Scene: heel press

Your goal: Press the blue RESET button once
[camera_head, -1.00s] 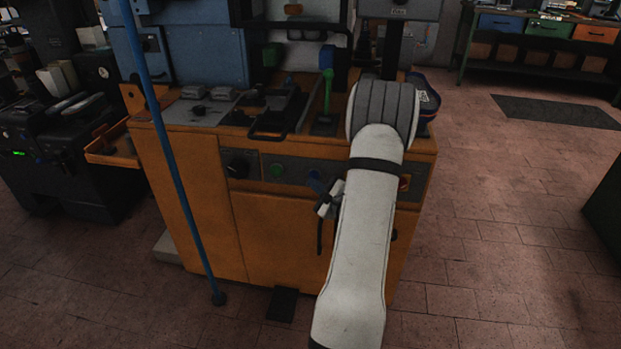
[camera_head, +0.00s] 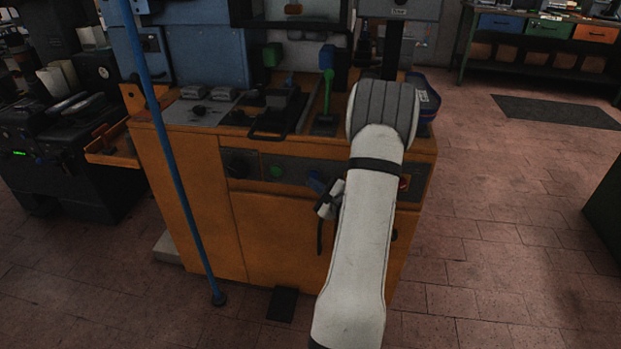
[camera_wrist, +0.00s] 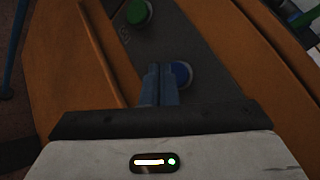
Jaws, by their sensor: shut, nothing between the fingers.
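The blue button (camera_wrist: 183,73) sits on the dark grey panel strip of the orange machine. In the wrist view it shows just right of my fingertips and is partly covered by them. My gripper (camera_wrist: 160,70) is shut and empty, its two fingers side by side, pointing at the panel. I cannot tell whether the fingertips touch the panel or the button. In the head view my gripper (camera_head: 318,184) is at the panel strip, left of my forearm, and hides most of the button's area. No lettering can be read on the button.
A green button (camera_wrist: 138,12) is farther left on the same strip, with a black knob (camera_head: 237,163) beyond it. The orange machine (camera_head: 185,200) carries a black handle and a green lever (camera_head: 327,92) on top. A blue pole (camera_head: 176,170) stands at the front left.

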